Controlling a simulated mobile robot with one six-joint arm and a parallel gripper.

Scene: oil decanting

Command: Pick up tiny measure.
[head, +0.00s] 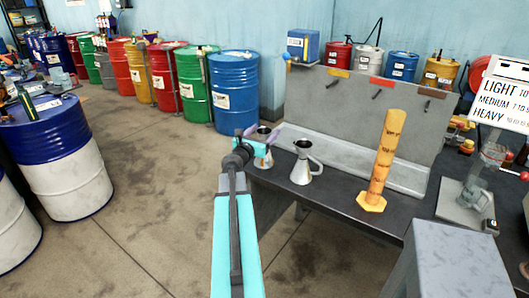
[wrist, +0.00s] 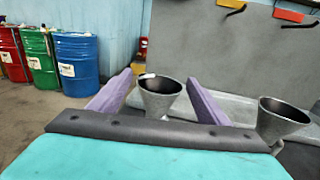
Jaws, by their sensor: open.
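Two grey metal measures with flared tops stand on the dark bench. The left one, which looks smaller and is likely the tiny measure (head: 264,158), is partly hidden behind my gripper (head: 249,133) in the head view. In the wrist view the tiny measure (wrist: 158,101) shows between my two purple fingers, its lower part hidden by the gripper body. My gripper is open with a finger on each side of its rim; I cannot tell whether either touches. The other measure (head: 304,166) stands to the right, also in the wrist view (wrist: 282,118), outside the fingers.
A tall yellow graduated cylinder (head: 386,152) stands further right on the bench (head: 330,205). A grey panel with hooks (head: 365,110) rises behind the measures. Colored drums, including a blue one (head: 234,90), line the wall.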

